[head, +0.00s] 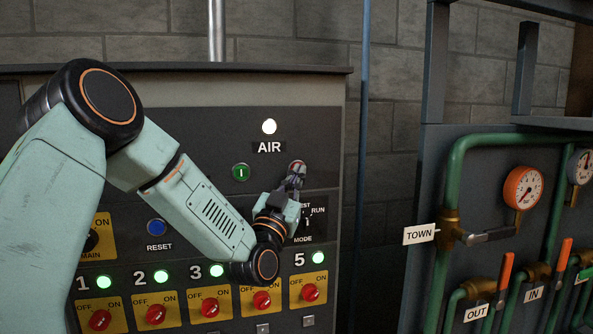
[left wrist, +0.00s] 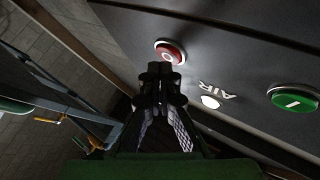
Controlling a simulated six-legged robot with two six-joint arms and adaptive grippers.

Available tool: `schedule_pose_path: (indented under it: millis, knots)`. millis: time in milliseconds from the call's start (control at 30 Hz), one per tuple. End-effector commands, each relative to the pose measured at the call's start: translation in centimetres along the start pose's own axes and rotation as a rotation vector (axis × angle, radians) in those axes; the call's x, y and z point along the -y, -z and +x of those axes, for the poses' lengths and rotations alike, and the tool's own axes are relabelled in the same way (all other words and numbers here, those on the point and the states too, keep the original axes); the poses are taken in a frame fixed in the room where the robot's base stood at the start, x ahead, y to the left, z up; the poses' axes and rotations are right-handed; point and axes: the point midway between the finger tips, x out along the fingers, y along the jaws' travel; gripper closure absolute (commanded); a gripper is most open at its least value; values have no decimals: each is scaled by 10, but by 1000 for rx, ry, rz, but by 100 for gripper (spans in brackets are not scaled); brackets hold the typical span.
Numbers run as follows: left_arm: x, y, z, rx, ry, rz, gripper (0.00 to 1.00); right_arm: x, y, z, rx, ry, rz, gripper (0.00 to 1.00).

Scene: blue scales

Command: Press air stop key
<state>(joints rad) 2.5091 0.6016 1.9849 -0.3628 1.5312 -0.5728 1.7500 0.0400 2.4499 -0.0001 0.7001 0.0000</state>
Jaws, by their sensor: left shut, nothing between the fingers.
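The red air stop key (left wrist: 169,54) is a round button with a white mark and a pale rim, on the dark AIR panel. In the head view the stop key is mostly hidden behind my left gripper (head: 296,172). In the left wrist view my left gripper (left wrist: 160,74) is shut and empty, with its tips overlapping the key's lower edge. I cannot tell whether they touch it. The green start key (head: 241,172) is to the left of it, and it also shows in the left wrist view (left wrist: 293,99). My right gripper is in neither view.
The white AIR lamp (head: 269,126) is lit above. A MODE selector (head: 307,222), partly hidden by my wrist, lies below the gripper. A blue RESET button (head: 156,227) and red switches (head: 210,307) sit lower. Green pipes (head: 447,190) and a gauge (head: 523,188) stand at right.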

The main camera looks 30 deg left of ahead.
Motion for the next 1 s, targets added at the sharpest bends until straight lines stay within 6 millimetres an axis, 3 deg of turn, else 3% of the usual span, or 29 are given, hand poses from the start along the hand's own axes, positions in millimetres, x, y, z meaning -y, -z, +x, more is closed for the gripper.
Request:
schedule_pose_path:
  millis: [1000]
  knots:
    - [7, -6, 6, 0, -1, 0, 100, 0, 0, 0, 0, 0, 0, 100]
